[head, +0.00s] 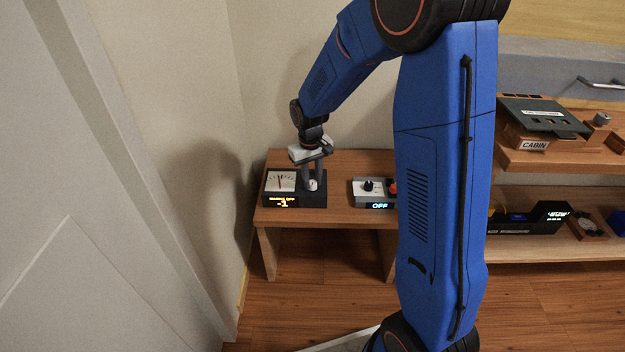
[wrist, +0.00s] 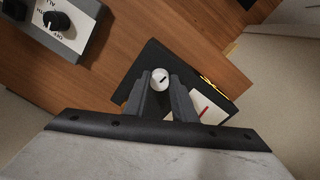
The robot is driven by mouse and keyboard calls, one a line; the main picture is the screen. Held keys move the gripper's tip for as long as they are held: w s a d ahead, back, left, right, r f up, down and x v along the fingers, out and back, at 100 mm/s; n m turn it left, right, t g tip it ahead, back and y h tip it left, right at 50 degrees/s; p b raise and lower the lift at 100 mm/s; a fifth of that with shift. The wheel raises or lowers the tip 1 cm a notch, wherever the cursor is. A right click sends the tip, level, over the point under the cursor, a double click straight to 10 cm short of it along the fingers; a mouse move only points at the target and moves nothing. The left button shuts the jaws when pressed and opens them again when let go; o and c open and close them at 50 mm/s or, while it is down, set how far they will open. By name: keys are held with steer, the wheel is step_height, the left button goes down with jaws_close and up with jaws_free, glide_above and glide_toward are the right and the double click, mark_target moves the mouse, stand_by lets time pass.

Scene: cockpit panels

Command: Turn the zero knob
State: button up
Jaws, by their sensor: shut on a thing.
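The zero knob is a small white round knob with a dark mark on top (wrist: 160,78). It also shows in the head view, low between my fingers (head: 312,184). It stands on a black meter box (head: 274,199) with a white dial, a needle and an orange display that reads about -1. The box also shows in the wrist view (wrist: 151,59). My gripper (head: 313,180) points straight down over the right part of the box. In the wrist view my gripper (wrist: 160,85) has its two grey fingers shut on the knob's sides.
The box sits on a small wooden table (head: 335,165). A grey panel with black knobs and an OFF display (head: 375,192) stands to its right. My blue arm hides part of it. A wooden shelf (head: 550,160) with a CABIN panel is farther right. A wall is close on the left.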

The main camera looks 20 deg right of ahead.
steer(key=shift+m, duration=2.3)
steer(key=o, duration=1)
steer(key=shift+o, duration=0.2)
steer(key=shift+r, duration=0.1)
step_height(320, 180, up, 17)
steer(key=shift+a, duration=0.35)
steer(key=shift+r, duration=0.1)
